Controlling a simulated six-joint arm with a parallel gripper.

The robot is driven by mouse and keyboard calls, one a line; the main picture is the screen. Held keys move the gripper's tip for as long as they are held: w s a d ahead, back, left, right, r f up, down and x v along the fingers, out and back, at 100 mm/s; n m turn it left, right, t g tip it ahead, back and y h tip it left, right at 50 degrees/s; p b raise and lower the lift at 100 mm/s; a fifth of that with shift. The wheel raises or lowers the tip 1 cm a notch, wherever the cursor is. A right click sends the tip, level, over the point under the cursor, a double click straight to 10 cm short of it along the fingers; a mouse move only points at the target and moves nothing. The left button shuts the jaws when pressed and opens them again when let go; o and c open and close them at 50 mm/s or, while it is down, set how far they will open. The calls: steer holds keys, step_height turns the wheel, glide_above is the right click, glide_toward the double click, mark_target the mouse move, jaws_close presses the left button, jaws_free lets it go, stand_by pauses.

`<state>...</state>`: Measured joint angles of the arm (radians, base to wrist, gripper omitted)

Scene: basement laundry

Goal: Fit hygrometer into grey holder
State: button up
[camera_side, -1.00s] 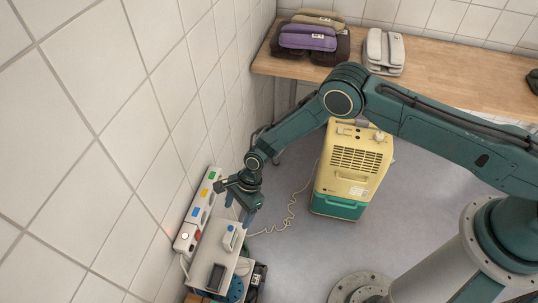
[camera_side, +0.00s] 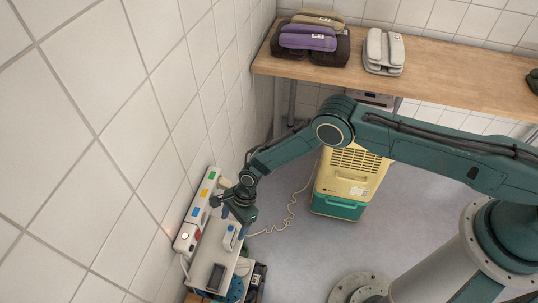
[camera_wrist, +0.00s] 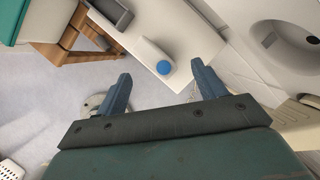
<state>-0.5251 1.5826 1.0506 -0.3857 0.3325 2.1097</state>
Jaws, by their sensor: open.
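The hygrometer, a small white rounded body with a blue round spot (camera_wrist: 148,52), lies on a pale shelf (camera_wrist: 185,18). It also shows in the side view (camera_side: 230,238), just below my gripper. The dark grey holder (camera_wrist: 112,12) is on the same shelf, apart from the hygrometer; in the side view the holder (camera_side: 217,277) is nearer the bottom edge. My gripper (camera_wrist: 161,71) is open, its two blue-grey fingers spread and nothing held between them. In the side view my gripper (camera_side: 234,214) is above the far end of the shelf, and its fingertips are hard to make out.
A white panel with coloured buttons (camera_side: 195,223) runs along the tiled wall, close left of my gripper. A yellow and green machine (camera_side: 348,185) stands on the floor to the right, with a coiled cord. A wooden counter (camera_side: 450,80) at the back holds folded bundles.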

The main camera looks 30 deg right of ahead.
mark_target(231, 229)
steer(key=shift+x, duration=1.7)
jaws_close()
steer(key=shift+r, duration=0.1)
step_height(231, 229, up, 20)
stand_by(0.4)
stand_by(0.4)
steer(key=shift+d, duration=0.1)
